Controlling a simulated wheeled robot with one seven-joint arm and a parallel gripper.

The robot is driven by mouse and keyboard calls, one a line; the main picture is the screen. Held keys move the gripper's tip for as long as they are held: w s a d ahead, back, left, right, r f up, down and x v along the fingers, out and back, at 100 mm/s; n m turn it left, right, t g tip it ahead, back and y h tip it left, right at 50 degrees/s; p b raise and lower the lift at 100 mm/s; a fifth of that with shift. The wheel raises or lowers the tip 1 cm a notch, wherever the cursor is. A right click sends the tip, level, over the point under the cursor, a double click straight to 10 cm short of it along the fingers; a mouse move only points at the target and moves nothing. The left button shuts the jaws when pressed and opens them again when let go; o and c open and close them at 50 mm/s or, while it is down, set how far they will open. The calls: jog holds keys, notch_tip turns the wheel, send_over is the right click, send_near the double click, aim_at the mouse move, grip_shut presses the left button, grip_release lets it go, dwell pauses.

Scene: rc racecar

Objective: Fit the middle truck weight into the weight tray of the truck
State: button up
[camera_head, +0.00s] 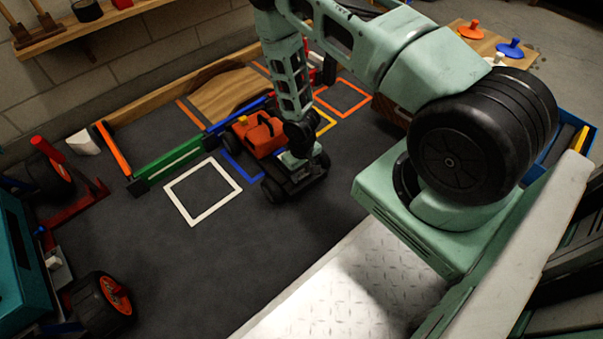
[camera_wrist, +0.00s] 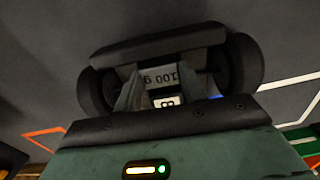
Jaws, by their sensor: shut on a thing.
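The truck (camera_head: 256,134) has an orange cab and a dark rear with black wheels, and stands on the dark mat. Its rear and two wheels (camera_wrist: 243,75) fill the middle of the wrist view. My gripper is shut on this weight, directly over the truck's rear. The weight tray is mostly hidden by my gripper and the weight. I cannot tell whether the weight rests on the tray floor. In the head view my wrist hides the weight.
White (camera_head: 202,191), blue and orange outlined squares mark the mat. A green barrier (camera_head: 172,162) and a wooden ramp (camera_head: 232,92) stand behind the truck. A wooden board (camera_head: 484,42) with orange and blue knobbed pieces is at the upper right. The mat in front is clear.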

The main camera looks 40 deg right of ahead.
jog(key=o, duration=1)
jog(key=shift+f, duration=0.1)
